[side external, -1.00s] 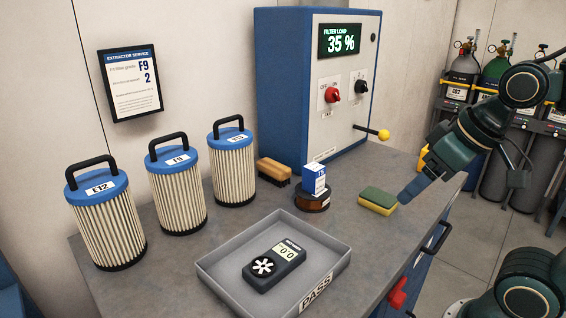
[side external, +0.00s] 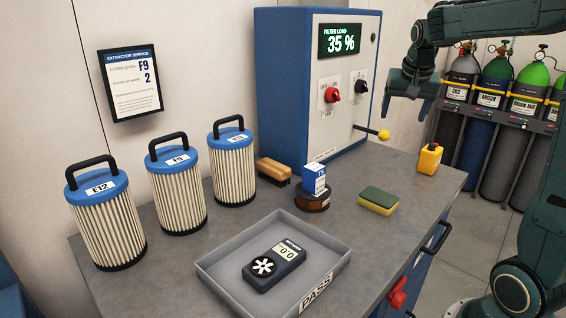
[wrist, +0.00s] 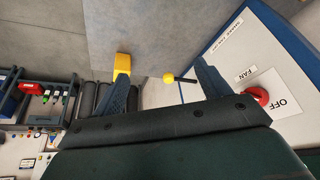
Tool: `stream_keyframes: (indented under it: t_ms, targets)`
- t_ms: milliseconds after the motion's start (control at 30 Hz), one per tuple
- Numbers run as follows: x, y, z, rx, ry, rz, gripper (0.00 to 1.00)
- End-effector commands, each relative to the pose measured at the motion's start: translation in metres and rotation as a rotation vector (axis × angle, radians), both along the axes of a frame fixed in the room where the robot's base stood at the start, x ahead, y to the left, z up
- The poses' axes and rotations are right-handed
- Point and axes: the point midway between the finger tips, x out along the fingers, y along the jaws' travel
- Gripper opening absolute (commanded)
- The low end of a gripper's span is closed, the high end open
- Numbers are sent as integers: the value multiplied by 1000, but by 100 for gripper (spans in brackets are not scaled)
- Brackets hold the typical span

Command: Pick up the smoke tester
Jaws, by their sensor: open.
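My gripper (side external: 406,104) is open and empty, well above the bench, up and to the left of the bottle in the side view and in front of the blue cabinet. In the wrist view, a yellow thing that looks like the bottle (wrist: 122,63) shows just beyond the tip of the left finger, apart from my gripper (wrist: 162,72).
The cabinet (side external: 285,85) has a lever with a yellow knob (side external: 383,135) sticking out below my gripper. A sponge (side external: 378,201), a brush (side external: 273,171), a brown tin (side external: 312,202) with a small box on it, a grey tray (side external: 225,283) holding a meter (side external: 274,265), and filters (side external: 178,190) occupy the bench.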

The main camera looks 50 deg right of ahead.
Motion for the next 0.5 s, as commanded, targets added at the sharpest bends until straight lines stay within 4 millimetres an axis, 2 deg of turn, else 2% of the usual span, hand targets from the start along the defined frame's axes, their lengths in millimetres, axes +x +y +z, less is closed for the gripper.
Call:
stream_keyframes:
  t_ms: [33,233,400,500]
  targets:
    - [3,-20,-6,4,6,-53,75]
    - [5,-90,-25,9,13,-243,75]
    - [-3,-148,-47,13,20,-400,75]
    - [-10,-177,-59,15,21,-479,75]
